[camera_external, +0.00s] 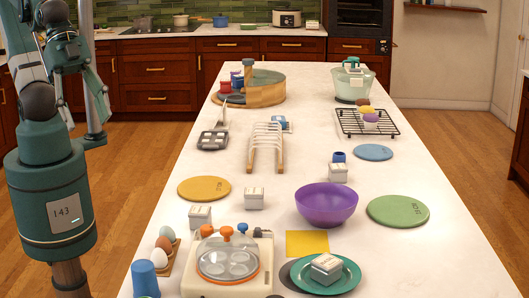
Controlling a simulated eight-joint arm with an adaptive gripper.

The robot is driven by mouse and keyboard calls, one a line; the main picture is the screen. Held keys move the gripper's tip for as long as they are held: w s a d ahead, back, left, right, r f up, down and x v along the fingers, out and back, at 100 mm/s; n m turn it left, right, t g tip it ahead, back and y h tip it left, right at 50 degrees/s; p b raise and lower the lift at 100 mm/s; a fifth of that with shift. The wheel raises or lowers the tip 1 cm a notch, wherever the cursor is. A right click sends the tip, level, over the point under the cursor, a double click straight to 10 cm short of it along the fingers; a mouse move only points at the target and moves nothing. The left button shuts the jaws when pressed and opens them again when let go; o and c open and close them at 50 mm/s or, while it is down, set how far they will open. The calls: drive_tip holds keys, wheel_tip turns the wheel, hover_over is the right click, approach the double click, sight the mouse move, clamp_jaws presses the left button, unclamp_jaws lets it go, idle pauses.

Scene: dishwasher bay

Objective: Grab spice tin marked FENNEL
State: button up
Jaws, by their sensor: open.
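Several small white box-shaped tins with dark marks stand on the long white counter. One tin (200,216) is at the left behind the egg holder, another tin (254,199) is nearer the middle, and a third tin (338,173) is behind the purple bowl. A further tin (326,265) lies on the teal plate at the front. Their lettering is too small to read, so I cannot tell which is FENNEL. My gripper (90,112) appears at the upper left, off the counter's left side, open and empty, well away from all the tins.
A purple bowl (326,203), an egg cooker (228,260), eggs (163,245) and a blue cup (145,278) crowd the front. A wooden rack (265,147), black wire rack (367,122) and round wooden stand (262,93) stand farther back.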

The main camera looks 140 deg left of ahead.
drive_tip(key=m+g+h, duration=0.3)
drive_tip(key=m+g, duration=0.1)
drive_tip(key=m, duration=0.5)
hover_over(254, 191)
drive_tip(key=s+a, duration=0.2)
wheel_tip(254, 191, down, 22)
drive_tip(key=shift+d+r, duration=0.1)
drive_tip(key=shift+s+a+f, duration=0.1)
drive_tip(key=shift+a+f, duration=0.15)
drive_tip(key=shift+f, duration=0.05)
drive_tip(key=shift+f, duration=0.1)
drive_tip(key=shift+x, duration=1.2)
drive_tip(key=shift+d+f, duration=0.1)
